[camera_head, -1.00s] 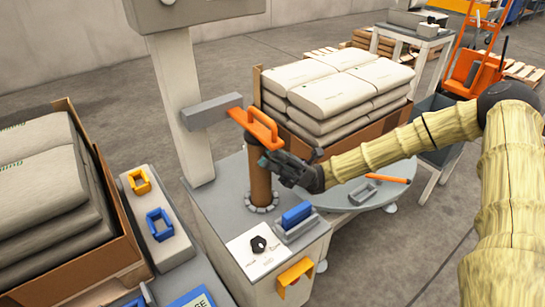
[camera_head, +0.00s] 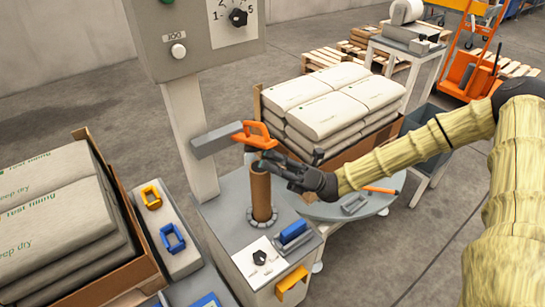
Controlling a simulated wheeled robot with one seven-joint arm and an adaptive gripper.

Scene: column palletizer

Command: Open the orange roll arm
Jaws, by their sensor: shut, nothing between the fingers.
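The orange roll arm (camera_head: 258,135) is a loop-shaped handle on the end of a grey bar (camera_head: 212,140) that reaches out from the pale column. It sits above the brown cardboard roll (camera_head: 261,195), which stands upright in a ring on the grey machine top. A gap shows between the handle and the roll's top. My gripper (camera_head: 265,163) is shut and empty, just below the handle and beside the roll's top. Whether its fingers touch the handle or the roll, I cannot tell.
A control box (camera_head: 195,35) with a dial tops the column (camera_head: 190,130). Stacked white sacks (camera_head: 335,98) stand behind my gripper; another sack stack (camera_head: 60,215) is at left.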

